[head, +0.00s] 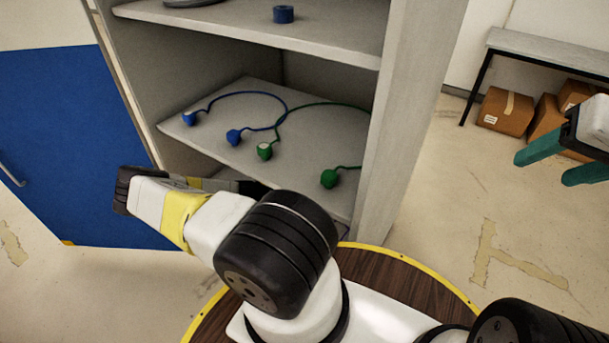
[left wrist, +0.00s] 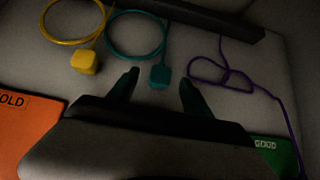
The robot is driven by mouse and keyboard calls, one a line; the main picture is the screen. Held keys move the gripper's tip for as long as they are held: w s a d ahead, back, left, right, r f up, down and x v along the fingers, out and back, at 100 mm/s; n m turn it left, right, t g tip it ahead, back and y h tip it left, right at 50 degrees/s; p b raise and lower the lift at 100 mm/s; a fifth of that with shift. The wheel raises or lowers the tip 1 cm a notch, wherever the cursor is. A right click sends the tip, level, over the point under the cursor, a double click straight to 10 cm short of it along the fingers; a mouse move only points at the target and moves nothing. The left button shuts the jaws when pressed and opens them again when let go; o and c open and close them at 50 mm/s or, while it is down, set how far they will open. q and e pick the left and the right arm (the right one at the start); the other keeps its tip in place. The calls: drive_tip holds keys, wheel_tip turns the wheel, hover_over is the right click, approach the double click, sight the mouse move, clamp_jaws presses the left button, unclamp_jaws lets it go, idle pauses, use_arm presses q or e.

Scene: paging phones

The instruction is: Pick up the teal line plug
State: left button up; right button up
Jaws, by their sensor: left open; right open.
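The teal line plug (left wrist: 159,77) lies on a grey surface in the left wrist view, joined to a looped teal cord (left wrist: 108,35). My left gripper (left wrist: 160,83) is open, with one finger on either side of the plug in the picture. Whether the fingers are level with the plug I cannot tell. In the head view my left arm hides its gripper and the teal plug. My right gripper (head: 542,170) is open and empty at the right, away from the shelves.
Left wrist view: a yellow plug (left wrist: 85,61) lies left of the teal one, a purple cord (left wrist: 222,72) right. An orange panel (left wrist: 28,125) and a green GOOD panel (left wrist: 272,153) flank the gripper. Head view: blue plugs (head: 234,137) and green plugs (head: 329,178) occupy a shelf (head: 210,148).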

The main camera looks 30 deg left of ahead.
use_arm(q)
drive_tip(key=x, duration=0.4)
drive_tip(key=shift+w+f, duration=0.2)
drive_tip(key=shift+f, duration=0.15)
drive_tip(key=shift+d, duration=0.1)
clamp_jaws()
